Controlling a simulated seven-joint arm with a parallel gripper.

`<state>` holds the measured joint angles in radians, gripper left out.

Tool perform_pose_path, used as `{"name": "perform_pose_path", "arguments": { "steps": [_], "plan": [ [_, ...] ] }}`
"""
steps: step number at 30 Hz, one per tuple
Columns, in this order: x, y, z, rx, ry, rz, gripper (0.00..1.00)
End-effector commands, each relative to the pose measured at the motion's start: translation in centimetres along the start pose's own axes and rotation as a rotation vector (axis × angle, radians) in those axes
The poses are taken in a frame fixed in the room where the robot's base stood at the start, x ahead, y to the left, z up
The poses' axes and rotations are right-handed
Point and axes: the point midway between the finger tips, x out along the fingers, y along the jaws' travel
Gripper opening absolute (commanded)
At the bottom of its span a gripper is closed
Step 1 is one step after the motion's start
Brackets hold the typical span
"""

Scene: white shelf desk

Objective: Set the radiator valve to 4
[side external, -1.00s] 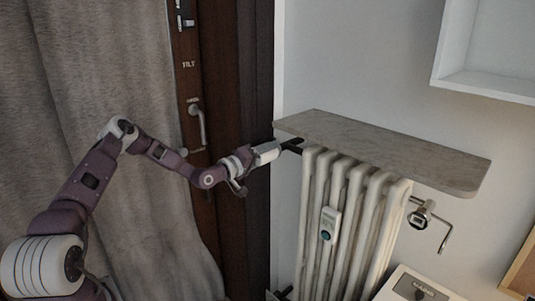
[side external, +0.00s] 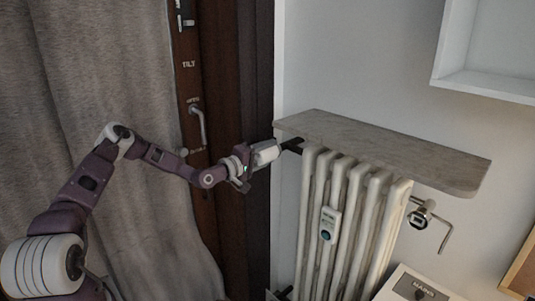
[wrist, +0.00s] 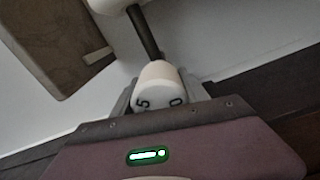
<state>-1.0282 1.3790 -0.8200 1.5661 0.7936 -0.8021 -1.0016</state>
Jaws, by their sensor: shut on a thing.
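The radiator valve (side external: 267,152) is a white, rounded knob at the left end of the radiator, just below the stone shelf. In the wrist view the valve (wrist: 161,80) shows the digits 5 and 0 on its near side; the 4 and any pointer mark are out of sight. My gripper (side external: 252,162) reaches it from the left and is shut on it. In the wrist view the grey fingers of my gripper (wrist: 160,95) lie on both sides of the knob, partly hidden behind the gripper's own body.
The white radiator (side external: 337,215) carries a small meter (side external: 329,224). The stone shelf (side external: 390,155) hangs close above the valve. A dark pipe (wrist: 145,35) runs from the valve. A door handle (side external: 198,125) and a grey curtain (side external: 110,70) are at the left.

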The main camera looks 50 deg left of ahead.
Motion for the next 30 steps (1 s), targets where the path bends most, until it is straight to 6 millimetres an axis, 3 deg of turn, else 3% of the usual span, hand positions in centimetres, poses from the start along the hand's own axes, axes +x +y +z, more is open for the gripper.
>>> {"name": "perform_pose_path", "arguments": {
  "steps": [4,5,8,17,25,30],
  "plan": [
    [-0.1,-0.2,0.1,0.001,-0.004,-0.003,0.11],
    [-0.1,-0.2,0.1,0.001,-0.004,-0.003,0.56],
    [-0.1,-0.1,0.1,0.001,-0.003,-0.002,0.73],
    [-0.2,-0.1,0.0,0.001,-0.001,-0.001,0.73],
    [-5.2,-0.1,0.0,0.002,-0.002,-0.004,0.73],
    [-7.0,-0.1,0.1,0.002,-0.003,-0.003,0.73]
  ]
}}
